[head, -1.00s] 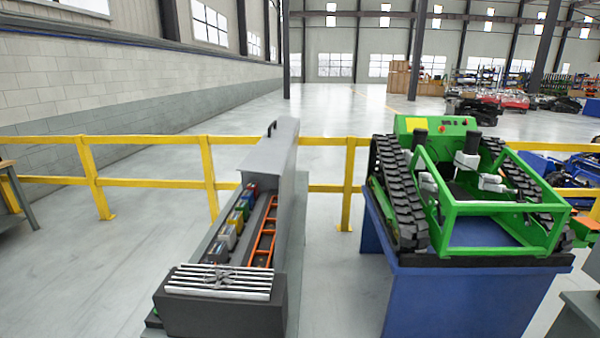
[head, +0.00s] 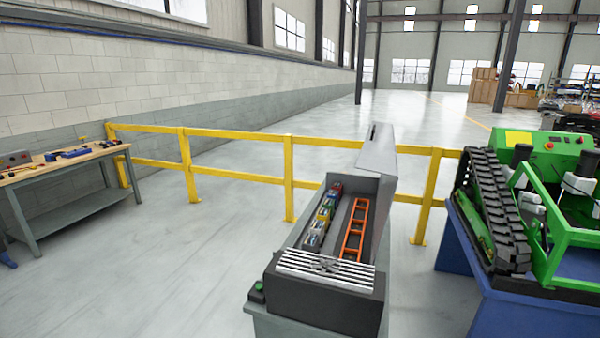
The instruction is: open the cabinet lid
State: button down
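The cabinet (head: 325,300) is a dark grey box on a grey stand, in the lower middle of the head view. Its grey lid (head: 377,160) stands raised along the right side, with a dark handle (head: 373,131) near its top edge. Inside show a row of small coloured parts (head: 322,215) and an orange ladder-like frame (head: 355,228). A striped silver grille (head: 325,268) covers the near end. My gripper is not in this view.
A green tracked carrier (head: 545,210) stands on a blue table (head: 500,305) at the right. A workbench (head: 70,165) with tools is at the left. A yellow railing (head: 235,172) runs behind the cabinet. The floor between bench and cabinet is clear.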

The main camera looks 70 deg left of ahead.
aim_at(378, 154)
jog(key=u, duration=1.7)
jog(key=i, duration=1.65)
